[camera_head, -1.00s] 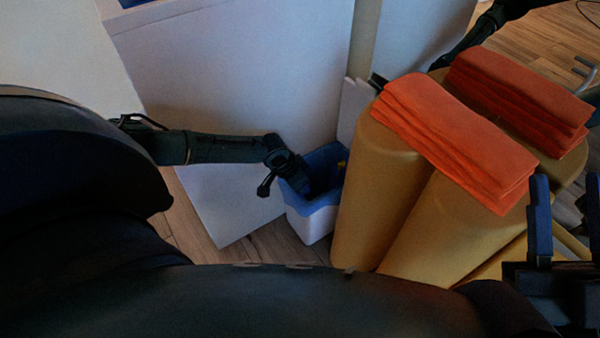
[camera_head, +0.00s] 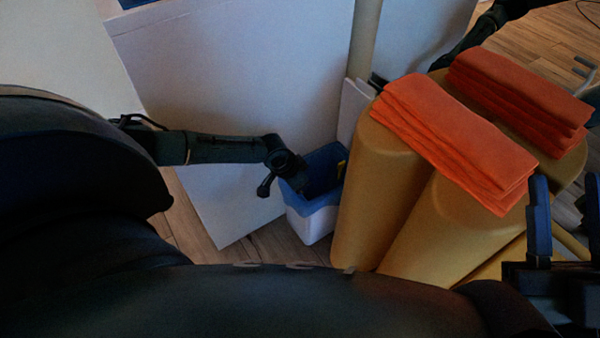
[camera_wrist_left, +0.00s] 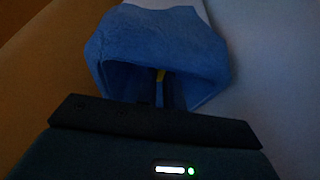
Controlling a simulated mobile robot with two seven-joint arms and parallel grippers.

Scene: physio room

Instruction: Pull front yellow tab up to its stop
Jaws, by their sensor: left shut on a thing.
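A small bin with a blue top (camera_head: 322,158) and a white lower part stands on the floor. My left arm reaches to it from the left. In the left wrist view, my left gripper (camera_wrist_left: 161,84) points into the blue opening, shut on a small yellow tab (camera_wrist_left: 160,75). Most of the tab is hidden by the fingers and shadow. My right gripper (camera_head: 565,186) is open and empty at the right edge.
Tan upright rolls (camera_head: 385,190) stand close on the bin's right, with folded orange towels (camera_head: 455,140) on top. A white panel (camera_head: 240,80) stands behind the bin. A little wooden floor (camera_head: 275,243) is free in front of it.

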